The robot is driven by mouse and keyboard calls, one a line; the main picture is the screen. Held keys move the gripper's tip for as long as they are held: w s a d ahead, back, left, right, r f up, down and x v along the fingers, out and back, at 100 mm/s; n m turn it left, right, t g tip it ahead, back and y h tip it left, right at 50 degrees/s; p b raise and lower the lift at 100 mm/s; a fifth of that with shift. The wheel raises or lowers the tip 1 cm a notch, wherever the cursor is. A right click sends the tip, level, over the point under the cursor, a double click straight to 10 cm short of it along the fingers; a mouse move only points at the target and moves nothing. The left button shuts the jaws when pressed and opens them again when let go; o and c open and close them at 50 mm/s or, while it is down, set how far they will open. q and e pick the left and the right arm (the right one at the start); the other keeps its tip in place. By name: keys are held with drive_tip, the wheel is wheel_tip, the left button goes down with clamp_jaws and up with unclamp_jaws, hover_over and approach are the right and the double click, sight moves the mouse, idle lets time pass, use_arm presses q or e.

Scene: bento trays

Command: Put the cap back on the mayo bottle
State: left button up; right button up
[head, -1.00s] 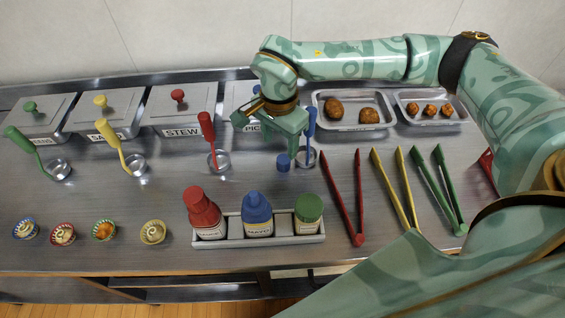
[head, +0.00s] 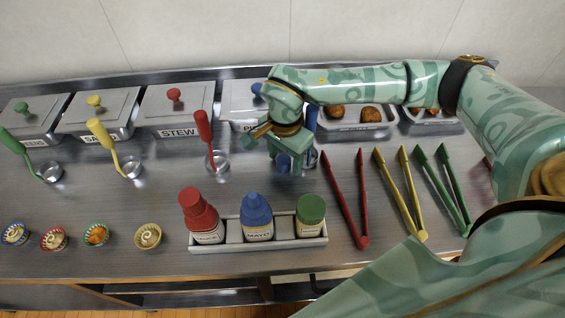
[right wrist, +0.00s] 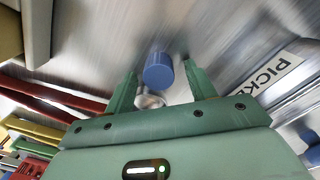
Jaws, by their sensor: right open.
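The blue cap (head: 284,163) stands on the steel counter behind the condiment tray. My right gripper (head: 291,168) is open and low over the counter, with its fingers at the cap. In the right wrist view the cap (right wrist: 158,70) lies between the two open fingertips (right wrist: 160,68), with a gap on each side. The mayo bottle (head: 257,222) stands upright, blue with a white label, in the middle of the condiment tray (head: 275,246). My left gripper is not in view.
A red bottle (head: 200,212) and a green-topped bottle (head: 310,215) flank the mayo. A blue-handled ladle (head: 312,120) stands close beside my right gripper. Red tongs (head: 345,200) lie to the right. Counter between the cap and the tray is clear.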

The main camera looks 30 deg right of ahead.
sight(285, 158)
drive_tip(key=shift+r, duration=0.1)
drive_tip(key=c, duration=1.1)
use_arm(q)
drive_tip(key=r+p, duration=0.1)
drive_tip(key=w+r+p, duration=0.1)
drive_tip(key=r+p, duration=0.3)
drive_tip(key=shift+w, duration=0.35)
use_arm(e)
wheel_tip(285, 158, up, 18)
drive_tip(key=shift+r, duration=0.1)
drive_tip(key=shift+c, duration=0.2)
